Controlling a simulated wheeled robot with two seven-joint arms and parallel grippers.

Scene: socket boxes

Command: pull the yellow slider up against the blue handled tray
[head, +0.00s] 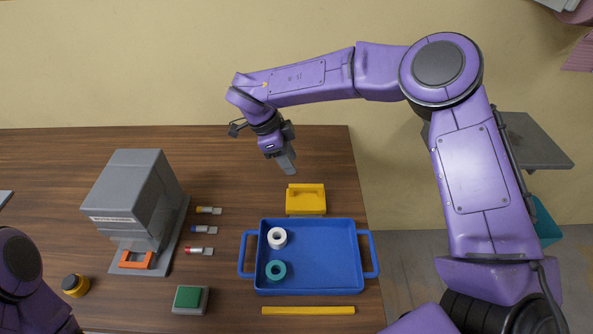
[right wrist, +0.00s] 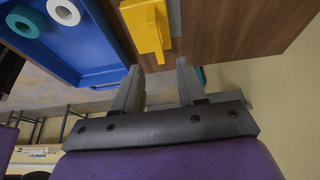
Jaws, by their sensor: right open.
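The yellow slider (head: 305,200) sits on the wooden table just behind the blue handled tray (head: 318,282), close to its back rim. A narrow gap or contact between them is hard to tell. In the right wrist view the slider (right wrist: 146,28) is ahead of the fingers, with the blue tray (right wrist: 85,45) to its left. My right gripper (head: 290,172) is above the table behind the slider, pointing down. Its two fingers are apart and empty in the right wrist view (right wrist: 158,75). My left arm shows at the lower left edge; its gripper is out of view.
The tray holds a white ring (head: 277,229) and a teal ring (head: 268,270). A grey machine (head: 135,190) and several small coloured connectors stand left of it. A yellow bar (head: 308,310) lies in front of the tray. The table is clear behind the slider.

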